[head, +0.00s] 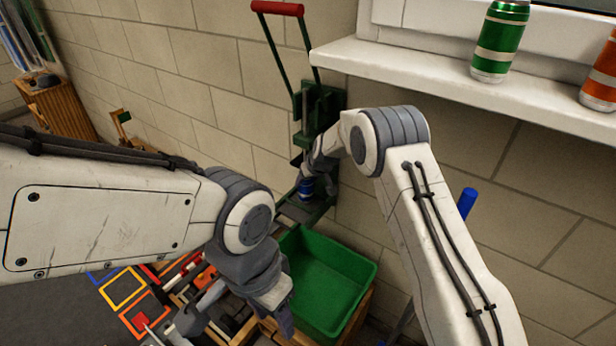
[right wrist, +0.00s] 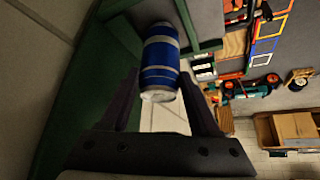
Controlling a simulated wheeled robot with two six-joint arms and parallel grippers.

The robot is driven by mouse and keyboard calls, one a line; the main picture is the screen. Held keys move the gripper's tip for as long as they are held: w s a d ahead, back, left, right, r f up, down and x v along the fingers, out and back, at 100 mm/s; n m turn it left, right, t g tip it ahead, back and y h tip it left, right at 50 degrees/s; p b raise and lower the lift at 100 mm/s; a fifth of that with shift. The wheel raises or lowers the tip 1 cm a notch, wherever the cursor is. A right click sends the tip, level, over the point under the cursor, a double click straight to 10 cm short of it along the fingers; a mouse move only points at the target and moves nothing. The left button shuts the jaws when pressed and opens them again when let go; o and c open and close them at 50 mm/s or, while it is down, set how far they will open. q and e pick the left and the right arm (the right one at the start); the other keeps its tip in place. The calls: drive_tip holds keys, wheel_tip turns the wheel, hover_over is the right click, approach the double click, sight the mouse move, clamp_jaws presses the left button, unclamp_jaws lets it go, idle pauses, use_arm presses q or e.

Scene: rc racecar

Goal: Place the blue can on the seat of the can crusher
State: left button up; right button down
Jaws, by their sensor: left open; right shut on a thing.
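The can crusher (head: 327,104) is a dark green frame on the brick wall with a red handle (head: 277,8) raised. The blue can (head: 306,187), with silver bands, is low in the crusher, just above or on its grey seat (head: 295,211); I cannot tell whether it touches. My right gripper (head: 309,178) is shut on the can, its fingers on either side in the right wrist view (right wrist: 160,78). The can (right wrist: 160,58) lies close to the crusher's green and grey parts there. My left gripper (head: 281,312) is open and empty, low in the head view, left of the green bin.
A green bin (head: 340,268) stands below the crusher. A green can (head: 499,42) and an orange can (head: 603,78) stand on the white sill (head: 450,76). Tools and coloured frames (head: 123,290) lie at the lower left. A wooden cabinet (head: 55,108) is at the far left.

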drive_tip(key=shift+f, duration=0.15)
drive_tip(key=shift+c, duration=0.6)
unclamp_jaws()
drive_tip(key=shift+r, duration=0.35)
drive_tip(key=b+v, duration=0.1)
drive_tip(key=v, duration=1)
drive_tip(key=shift+s+r, duration=0.25)
drive_tip(key=shift+d, duration=0.15)
